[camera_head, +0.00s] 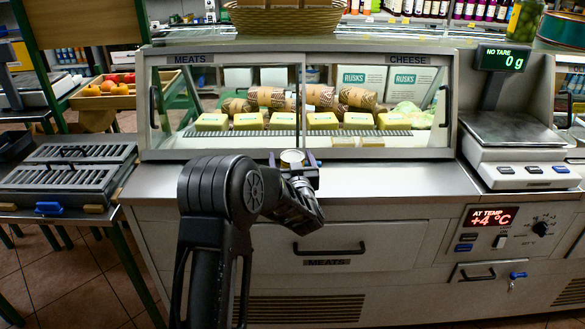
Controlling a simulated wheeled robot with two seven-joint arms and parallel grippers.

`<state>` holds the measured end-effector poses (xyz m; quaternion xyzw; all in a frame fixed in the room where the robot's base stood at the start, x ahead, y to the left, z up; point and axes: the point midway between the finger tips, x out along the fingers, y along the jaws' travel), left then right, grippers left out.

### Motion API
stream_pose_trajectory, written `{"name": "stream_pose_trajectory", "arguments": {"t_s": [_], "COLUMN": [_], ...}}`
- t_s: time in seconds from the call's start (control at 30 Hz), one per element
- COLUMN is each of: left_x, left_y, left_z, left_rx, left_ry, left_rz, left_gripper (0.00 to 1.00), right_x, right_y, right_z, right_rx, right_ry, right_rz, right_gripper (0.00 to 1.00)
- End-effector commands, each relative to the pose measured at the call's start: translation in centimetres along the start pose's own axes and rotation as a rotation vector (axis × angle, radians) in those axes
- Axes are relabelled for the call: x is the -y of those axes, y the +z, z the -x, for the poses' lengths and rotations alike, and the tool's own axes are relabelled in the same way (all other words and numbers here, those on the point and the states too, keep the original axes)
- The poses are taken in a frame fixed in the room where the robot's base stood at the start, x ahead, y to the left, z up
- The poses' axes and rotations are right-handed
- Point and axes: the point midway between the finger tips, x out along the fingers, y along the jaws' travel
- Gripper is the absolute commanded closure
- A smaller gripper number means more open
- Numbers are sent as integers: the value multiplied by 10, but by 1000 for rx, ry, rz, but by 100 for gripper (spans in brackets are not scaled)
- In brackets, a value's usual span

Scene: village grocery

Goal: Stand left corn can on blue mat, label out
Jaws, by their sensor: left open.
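A can (292,156) with a pale round top stands on the steel counter ledge in front of the glass display case. Only its top and a little of its upper side show, so I cannot see its label or which way it faces. My left gripper (292,164) is open at the can, with a fingertip on each side of it. I cannot tell whether the fingers touch it. My arm and wrist hide the can's lower part and the counter there. I cannot make out a blue mat. My right gripper is not in view.
The glass case (330,100) holds cheese blocks and wrapped rolls behind the ledge. A scale (520,135) stands at the right. A slotted metal unit (75,165) is at the left. The counter ledge (400,178) is clear to the right of my gripper.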

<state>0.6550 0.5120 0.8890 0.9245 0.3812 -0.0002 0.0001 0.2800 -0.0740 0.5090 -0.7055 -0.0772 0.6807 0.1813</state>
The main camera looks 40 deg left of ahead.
Motion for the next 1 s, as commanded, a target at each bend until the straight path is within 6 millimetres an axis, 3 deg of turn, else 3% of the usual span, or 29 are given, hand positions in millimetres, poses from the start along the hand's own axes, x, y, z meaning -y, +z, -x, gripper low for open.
{"name": "stream_pose_trajectory", "arguments": {"t_s": [0.2, 1.0], "left_x": [0, 0], "left_y": [0, 0], "left_z": [0, 0], "left_rx": [0, 0], "left_ry": [0, 0], "left_rz": [0, 0], "left_gripper": [15, 81], "right_x": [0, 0], "right_y": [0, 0], "right_z": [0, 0], "right_rx": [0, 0], "right_ry": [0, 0], "right_rz": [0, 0], "right_gripper": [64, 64]}}
